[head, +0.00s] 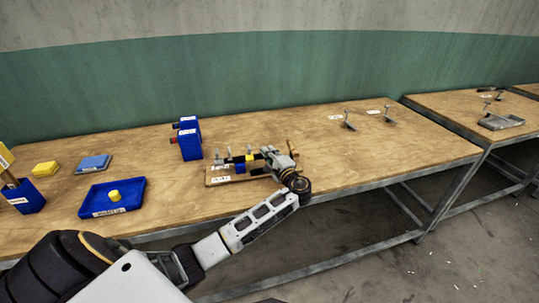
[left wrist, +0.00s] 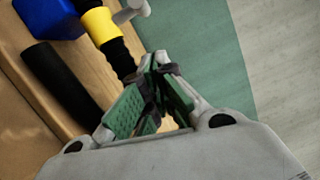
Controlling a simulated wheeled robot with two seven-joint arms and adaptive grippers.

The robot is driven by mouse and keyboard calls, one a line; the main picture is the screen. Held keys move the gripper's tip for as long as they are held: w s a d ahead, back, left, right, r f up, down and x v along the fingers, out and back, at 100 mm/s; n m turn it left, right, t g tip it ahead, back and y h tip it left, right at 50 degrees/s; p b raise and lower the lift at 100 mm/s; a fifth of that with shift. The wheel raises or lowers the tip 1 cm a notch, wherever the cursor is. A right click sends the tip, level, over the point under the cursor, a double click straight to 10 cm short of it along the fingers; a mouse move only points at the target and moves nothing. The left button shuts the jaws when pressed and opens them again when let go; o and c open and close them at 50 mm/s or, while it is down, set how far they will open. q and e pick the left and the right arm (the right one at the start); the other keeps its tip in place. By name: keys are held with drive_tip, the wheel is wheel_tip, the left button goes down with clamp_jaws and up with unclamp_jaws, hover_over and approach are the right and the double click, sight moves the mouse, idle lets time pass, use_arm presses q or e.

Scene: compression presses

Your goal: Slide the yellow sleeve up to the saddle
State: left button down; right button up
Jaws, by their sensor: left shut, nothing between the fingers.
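The yellow sleeve (left wrist: 101,25) sits around a black rod (left wrist: 121,58) in the left wrist view. In the head view the sleeve (head: 241,168) is a small yellow patch on the wooden press board (head: 219,181). My left gripper (left wrist: 160,68) has green-padded fingers, shut and empty. Its tips are beside the near end of the visible rod, apart from the sleeve. In the head view the gripper (head: 271,155) is over the right part of the board and hides some of it. A grey piece (left wrist: 132,10) is close to the sleeve; I cannot tell if it is the saddle. My right gripper is not in view.
A blue block (left wrist: 48,16) and a thick black cylinder (left wrist: 62,88) lie beside the rod. A blue box (head: 189,138) stands behind the board. A blue tray (head: 130,201) with a yellow piece is at left. The table right of the board is mostly clear.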

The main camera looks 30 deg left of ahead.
use_arm(q)
drive_tip(key=shift+s+d+r, duration=0.1)
drive_tip(key=shift+s+d, duration=0.05)
drive_tip(key=shift+d, duration=0.65)
drive_tip(key=shift+s+d, duration=0.25)
drive_tip(key=shift+s, duration=0.1)
drive_tip(key=shift+s+d+f, duration=0.2)
drive_tip(key=shift+d, duration=0.1)
drive_tip(key=shift+r+v, duration=0.1)
drive_tip(key=shift+v, duration=1.7)
drive_tip(key=shift+r+v, duration=0.15)
drive_tip(key=shift+v, duration=1.6)
drive_tip(key=shift+w+d, duration=0.1)
drive_tip(key=shift+f, duration=0.15)
